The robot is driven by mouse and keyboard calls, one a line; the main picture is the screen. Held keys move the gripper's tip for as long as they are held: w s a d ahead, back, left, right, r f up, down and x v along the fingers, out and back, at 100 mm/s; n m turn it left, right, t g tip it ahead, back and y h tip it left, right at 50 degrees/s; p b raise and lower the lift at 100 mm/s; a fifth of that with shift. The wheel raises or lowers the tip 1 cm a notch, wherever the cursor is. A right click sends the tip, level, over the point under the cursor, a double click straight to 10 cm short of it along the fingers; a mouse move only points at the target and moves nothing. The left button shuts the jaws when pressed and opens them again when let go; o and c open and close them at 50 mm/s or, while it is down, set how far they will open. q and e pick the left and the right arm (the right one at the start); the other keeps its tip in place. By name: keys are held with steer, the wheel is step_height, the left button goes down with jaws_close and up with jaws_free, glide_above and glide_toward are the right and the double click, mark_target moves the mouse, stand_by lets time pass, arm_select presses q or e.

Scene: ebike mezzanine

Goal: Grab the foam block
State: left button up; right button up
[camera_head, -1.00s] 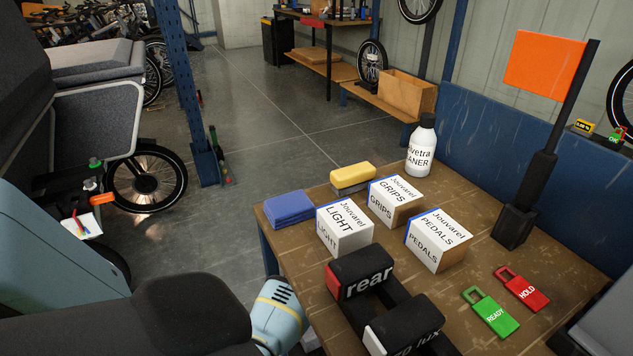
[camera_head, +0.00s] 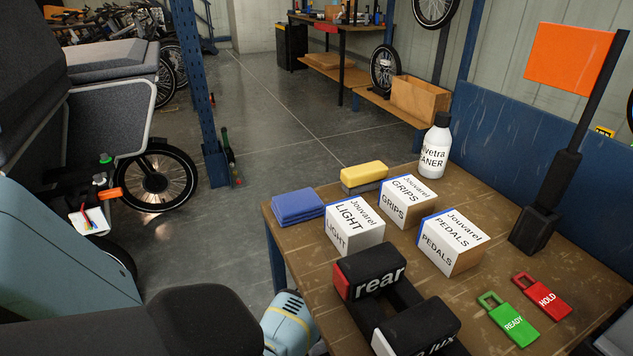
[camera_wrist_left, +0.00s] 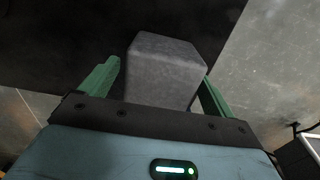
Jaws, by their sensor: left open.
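A plain grey block (camera_wrist_left: 165,62) with rounded edges, which looks like the foam block, shows in the left wrist view. It lies between the two green fingers of my left gripper (camera_wrist_left: 160,72). The fingers are open, one on each side of it. The right finger looks very close to the block, and a gap shows at the left finger. I cannot tell whether either touches. The block's lower end is hidden behind the gripper body. In the head view neither this block nor my left gripper's fingers can be made out. My right gripper is not in view.
The wooden table (camera_head: 400,290) holds labelled boxes (camera_head: 453,242), a yellow-and-grey block (camera_head: 364,175), folded blue cloths (camera_head: 298,207), a white bottle (camera_head: 434,150), tags and an orange flag (camera_head: 568,58). A cargo bike (camera_head: 110,110) stands left.

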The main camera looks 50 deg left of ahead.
arm_select(q)
steer(key=shift+f, duration=0.4)
steer(key=c, duration=1.1)
steer(key=shift+o, duration=0.2)
steer(key=shift+r, duration=0.15)
steer(key=shift+r+p, duration=0.3)
steer(key=shift+r, duration=0.3)
step_height(320, 180, up, 3)
steer(key=shift+w+f+p, duration=0.1)
steer(key=shift+f+p, duration=0.05)
steer(key=shift+p, duration=0.4)
steer(key=s+a+p, duration=0.1)
steer(key=s+a, duration=0.1)
steer(key=s, duration=0.5)
steer(key=s+a+p, duration=0.1)
steer(key=s+a, duration=0.1)
steer(key=s, duration=0.6)
steer(key=shift+s+a+r+p, duration=0.25)
steer(key=shift+a+r+p, duration=0.1)
steer(key=shift+r, duration=0.1)
